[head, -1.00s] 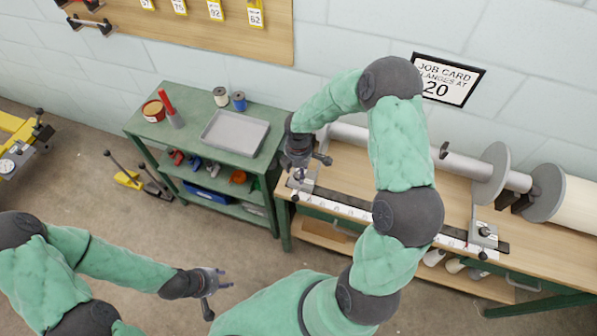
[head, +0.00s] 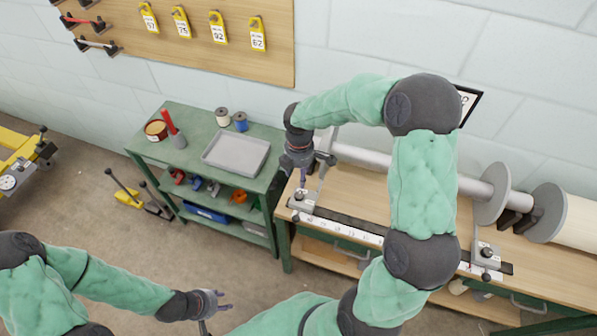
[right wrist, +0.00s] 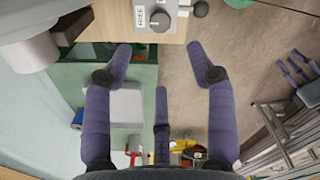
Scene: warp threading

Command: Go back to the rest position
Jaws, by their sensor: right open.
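My right gripper (head: 307,170) is at the left end of the wooden bench, just above and behind the left grey stop block (head: 302,198) on the ruled rail. In the right wrist view its purple fingers (right wrist: 160,88) are spread wide with nothing between them. The stop block with its dark knob (right wrist: 160,20) shows at the top there, beyond the fingertips. My left gripper (head: 222,303) is low at the bottom of the head view, over bare floor, fingers apart and empty.
A roller with grey flanges (head: 490,192) lies along the back of the bench. A second stop block (head: 487,256) sits on the right of the rail. A green cart (head: 185,155) with a grey tray (head: 236,155) stands left of the bench. My right arm hides the bench's middle.

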